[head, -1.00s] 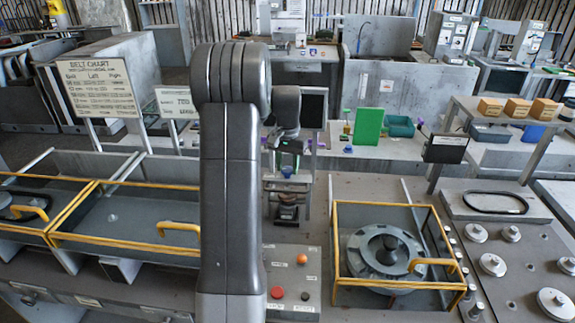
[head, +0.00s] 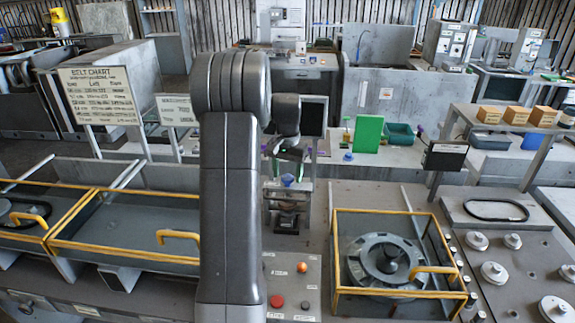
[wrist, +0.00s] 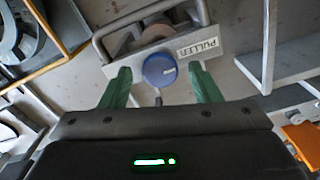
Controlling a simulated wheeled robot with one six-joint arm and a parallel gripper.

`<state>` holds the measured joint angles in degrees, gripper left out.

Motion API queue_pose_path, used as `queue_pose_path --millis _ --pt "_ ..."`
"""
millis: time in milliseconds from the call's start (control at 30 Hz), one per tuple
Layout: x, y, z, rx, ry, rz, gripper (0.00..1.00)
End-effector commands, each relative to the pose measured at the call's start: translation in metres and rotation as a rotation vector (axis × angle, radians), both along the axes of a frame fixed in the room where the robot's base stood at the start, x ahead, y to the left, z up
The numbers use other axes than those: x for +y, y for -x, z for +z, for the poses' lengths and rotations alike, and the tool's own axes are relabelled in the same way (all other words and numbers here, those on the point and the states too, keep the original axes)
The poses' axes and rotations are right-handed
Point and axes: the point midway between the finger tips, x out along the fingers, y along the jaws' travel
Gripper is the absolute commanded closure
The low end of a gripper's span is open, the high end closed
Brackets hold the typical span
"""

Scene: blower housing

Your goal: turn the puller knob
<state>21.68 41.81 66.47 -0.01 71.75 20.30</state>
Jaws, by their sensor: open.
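The puller (wrist: 205,62) is a pale metal block with a "PULLER" label and a bar handle, seen at the top of the wrist view. Its round blue knob (wrist: 158,70) has a light mark on its right side. My gripper (wrist: 160,76) is open, with one green finger on each side of the knob and a visible gap to it. In the head view my gripper (head: 287,164) is above the small blue knob (head: 287,180) on the puller stand (head: 287,209). Contact cannot be told there.
A control panel (head: 286,266) with red and orange buttons is in front of the puller. A yellow-framed guard (head: 398,211) over a round housing (head: 386,258) stands to the right. A belt chart (head: 99,95) and yellow-edged trays (head: 125,220) are left. A green board (head: 367,134) stands behind.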

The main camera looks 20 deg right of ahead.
Motion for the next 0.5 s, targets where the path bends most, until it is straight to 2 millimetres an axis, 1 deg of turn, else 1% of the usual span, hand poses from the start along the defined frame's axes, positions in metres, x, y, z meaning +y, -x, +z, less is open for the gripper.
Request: queue_pose_path --millis 67,167,500 --pt "0.000 0.000 0.006 -0.002 0.001 0.000 0.43" --pt "0.000 -0.001 0.022 -0.005 0.002 0.000 0.43" --pt "0.000 -0.001 0.099 -0.005 0.002 0.000 0.43"
